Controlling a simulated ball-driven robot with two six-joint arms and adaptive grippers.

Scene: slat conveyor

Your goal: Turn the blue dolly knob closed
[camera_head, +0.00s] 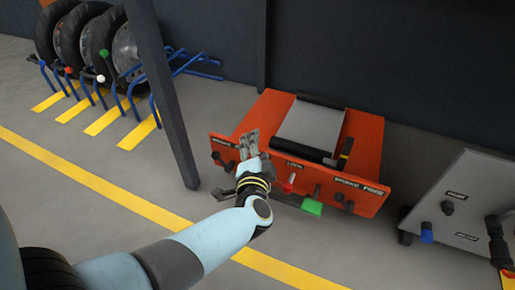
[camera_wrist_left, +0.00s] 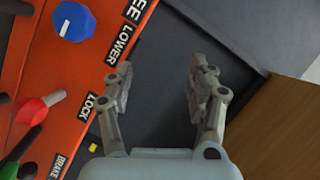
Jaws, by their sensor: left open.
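The orange dolly (camera_head: 362,142) stands against the dark wall. A blue knob (camera_wrist_left: 74,21) with a white mark is on its orange panel at the top left of the left wrist view. In the head view I cannot make out this knob; my gripper and wrist cover part of the panel. My left gripper (camera_head: 249,145) is over the left part of the dolly. In the left wrist view the gripper (camera_wrist_left: 160,78) has its fingers apart with nothing between them, and the knob is left of and beyond the fingertips, not touched. My right gripper is not in view.
The panel carries a red-tipped lever (camera_wrist_left: 40,107) and a green handle (camera_head: 312,207). A grey unit (camera_head: 465,195) at the right has another blue knob (camera_head: 427,233). A dark post (camera_head: 165,90) stands left of the dolly. Wheels (camera_head: 90,45) stand in a blue rack behind.

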